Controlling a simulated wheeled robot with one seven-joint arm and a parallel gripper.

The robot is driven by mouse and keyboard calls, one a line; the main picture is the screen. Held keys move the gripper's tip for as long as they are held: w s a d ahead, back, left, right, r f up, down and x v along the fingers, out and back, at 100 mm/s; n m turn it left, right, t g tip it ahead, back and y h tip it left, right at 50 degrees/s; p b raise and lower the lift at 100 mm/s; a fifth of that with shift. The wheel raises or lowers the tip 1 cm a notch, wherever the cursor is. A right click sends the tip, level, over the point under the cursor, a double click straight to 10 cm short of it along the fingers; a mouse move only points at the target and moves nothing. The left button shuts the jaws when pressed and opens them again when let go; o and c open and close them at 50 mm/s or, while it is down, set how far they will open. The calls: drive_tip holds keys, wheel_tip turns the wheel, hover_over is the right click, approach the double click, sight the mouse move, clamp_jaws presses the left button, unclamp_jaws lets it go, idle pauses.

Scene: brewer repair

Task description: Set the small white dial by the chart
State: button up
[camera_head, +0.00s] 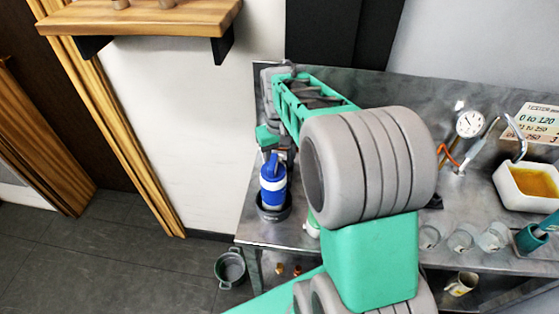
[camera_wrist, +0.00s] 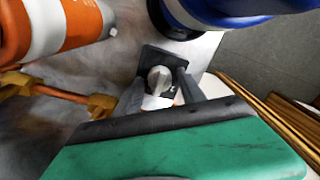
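The small white dial (camera_wrist: 158,81) sits on a dark square plate (camera_wrist: 152,58) in the wrist view. It is round with a raised grip bar. My gripper (camera_wrist: 161,87) is open, one finger on each side of the dial, with a gap visible between them. I cannot tell if a fingertip touches it. The chart (camera_head: 537,122) is a pale card with printed lines such as "0 to 120" at the right of the head view; other lines are too small to read surely. In the head view my arm hides the dial.
A blue and white vessel (camera_head: 273,184) stands on a dark base; a blue body (camera_wrist: 205,12) shows close above the dial. An orange and white thing (camera_wrist: 55,25) is at left. A round gauge (camera_head: 470,123), amber-filled basin (camera_head: 530,184) and glasses (camera_head: 461,241) are on the bench.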

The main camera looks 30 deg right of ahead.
clamp_jaws()
drive_tip(key=shift+m, duration=0.3)
idle(0.3)
drive_tip(key=m, duration=0.5)
drive_tip(key=shift+r, duration=0.1)
drive_tip(key=m+p, duration=0.1)
drive_tip(key=m, duration=0.5)
drive_tip(key=shift+m, duration=0.3)
idle(0.3)
drive_tip(key=shift+o, duration=1)
unclamp_jaws()
wheel_tip(320, 180, up, 8)
drive_tip(key=shift+f+b, duration=0.15)
drive_tip(key=shift+b, duration=0.2)
